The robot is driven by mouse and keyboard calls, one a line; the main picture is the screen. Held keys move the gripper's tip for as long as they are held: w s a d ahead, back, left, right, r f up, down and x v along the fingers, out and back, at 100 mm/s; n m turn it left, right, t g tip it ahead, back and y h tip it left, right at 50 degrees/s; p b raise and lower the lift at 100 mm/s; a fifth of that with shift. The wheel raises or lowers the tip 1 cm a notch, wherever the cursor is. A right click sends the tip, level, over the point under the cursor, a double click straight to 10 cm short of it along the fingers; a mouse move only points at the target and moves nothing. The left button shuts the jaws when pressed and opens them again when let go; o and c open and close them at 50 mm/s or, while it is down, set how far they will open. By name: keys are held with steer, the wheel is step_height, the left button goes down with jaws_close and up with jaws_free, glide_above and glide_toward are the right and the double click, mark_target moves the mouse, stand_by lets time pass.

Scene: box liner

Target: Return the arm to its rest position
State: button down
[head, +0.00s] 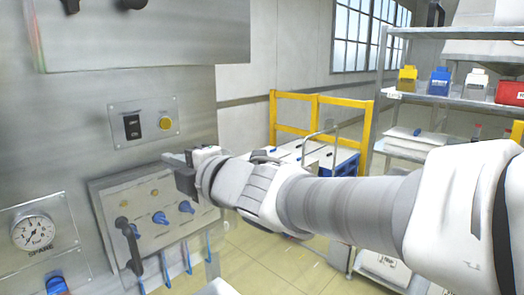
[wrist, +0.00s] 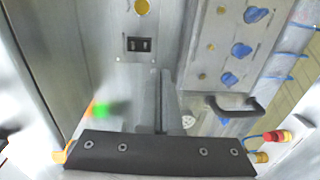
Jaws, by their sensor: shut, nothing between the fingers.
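My arm reaches in from the right side of the head view, stretched across toward a metal machine front. My gripper (head: 170,158) is at the arm's left end, close in front of the machine, between a small switch plate (head: 144,122) above and a knob panel (head: 155,215) below. Whether it touches the metal I cannot tell. In the wrist view my gripper (wrist: 160,80) shows its fingers together, with nothing held. The switch plate (wrist: 140,45) and its amber button (wrist: 142,7) lie beyond the fingertips in that view.
The knob panel has blue knobs (head: 159,217) and a black handle (head: 130,245). A pressure gauge (head: 34,232) is at lower left. A metal box (head: 140,35) overhangs above. Yellow railing (head: 318,98) and a shelf (head: 455,103) with coloured bins stand behind my arm.

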steer(key=shift+d, duration=0.2)
steer(key=d+f+m+t+h, duration=0.1)
steer(key=d+f+m+h, duration=0.2)
steer(key=d+m+h, duration=0.65)
steer(key=d+f+m+t+h, duration=0.1)
steer(key=d+f+m+h, duration=0.15)
steer(key=d+m, duration=0.75)
steer(key=s+d+f+m+g, duration=0.3)
steer(key=s+d+f, duration=0.3)
steer(key=s, duration=0.2)
steer(key=s+d+f+m+g+h, duration=0.1)
steer(key=s+d+f+m+g, duration=0.3)
steer(key=s+d, duration=0.3)
steer(key=shift+s+f+m, duration=0.65)
steer(key=shift+f+m, duration=0.2)
steer(key=shift+f, duration=0.05)
steer(key=shift+d, duration=0.1)
